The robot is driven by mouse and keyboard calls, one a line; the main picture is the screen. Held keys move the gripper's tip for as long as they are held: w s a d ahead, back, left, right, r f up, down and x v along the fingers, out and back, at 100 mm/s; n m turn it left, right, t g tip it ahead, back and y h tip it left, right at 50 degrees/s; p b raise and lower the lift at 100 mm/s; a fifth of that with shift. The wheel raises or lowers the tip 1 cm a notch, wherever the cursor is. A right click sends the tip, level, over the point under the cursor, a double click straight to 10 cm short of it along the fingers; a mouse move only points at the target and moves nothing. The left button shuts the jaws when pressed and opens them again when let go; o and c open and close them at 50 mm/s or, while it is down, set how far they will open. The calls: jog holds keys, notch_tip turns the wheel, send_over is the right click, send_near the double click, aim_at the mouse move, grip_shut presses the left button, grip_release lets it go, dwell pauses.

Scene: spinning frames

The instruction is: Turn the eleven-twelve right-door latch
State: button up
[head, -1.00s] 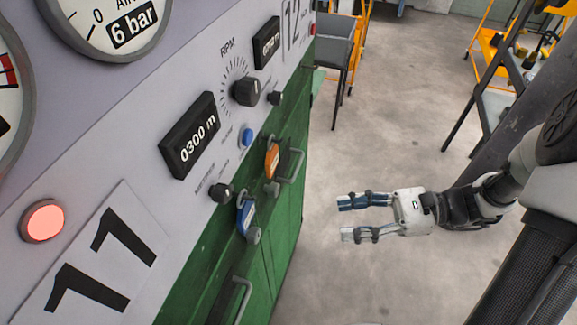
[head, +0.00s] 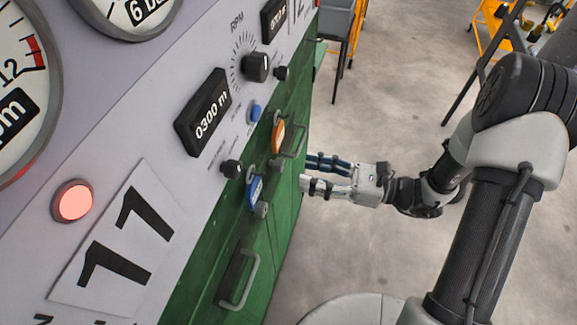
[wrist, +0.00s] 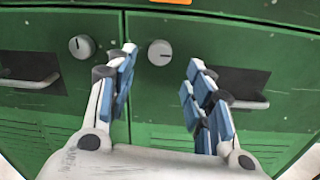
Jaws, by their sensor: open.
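The right-door latch is a round grey knob (wrist: 160,52) with a dark pointer mark on the green cabinet's right door (wrist: 170,85). It also shows in the head view (head: 275,162), below an orange lever-like piece (head: 278,135). A similar left knob (wrist: 82,46) sits on the left door, and in the head view it is below a blue piece (head: 254,190). My gripper (head: 306,171) is open and empty, pointing at the cabinet front. In the wrist view the right knob appears between my fingertips (wrist: 162,60), ahead of them; no contact is visible.
Door handles stick out on both sides: left (wrist: 30,82) and right (wrist: 245,104), the right one close to my right finger. Above is the grey panel with dials, the number 11 sign (head: 125,240) and a lit red lamp (head: 73,201). Open floor lies to the right.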

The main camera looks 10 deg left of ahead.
aim_at(276, 164)
jog(key=a, duration=0.6)
jog(key=shift+w+a, duration=0.1)
jog(key=shift+c, duration=0.3)
grip_shut()
dwell(0.4)
